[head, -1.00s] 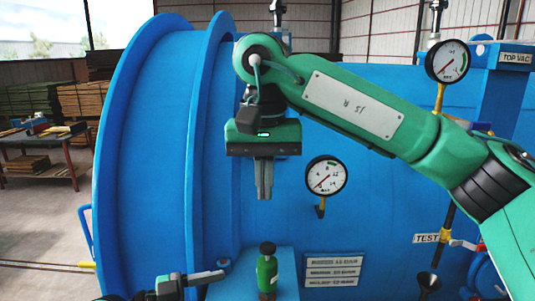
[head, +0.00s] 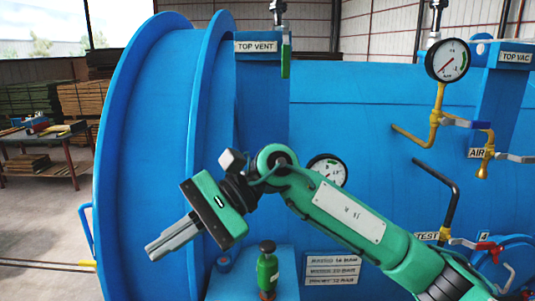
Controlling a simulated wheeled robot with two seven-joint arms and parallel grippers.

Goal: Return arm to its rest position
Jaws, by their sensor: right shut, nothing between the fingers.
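My right arm is green and comes in from the lower right across the front of the blue autoclave (head: 150,130). My right gripper (head: 150,252) is shut and empty. It is tilted and points down and to the left, in front of the lower left part of the autoclave. It looks clear of the valves and gauges. My left gripper is not in view.
A gauge (head: 328,171) is partly behind my arm. A green bottle-shaped fitting (head: 267,272) stands below. Yellow pipework (head: 437,105) and a red valve handle (head: 488,246) are at right.

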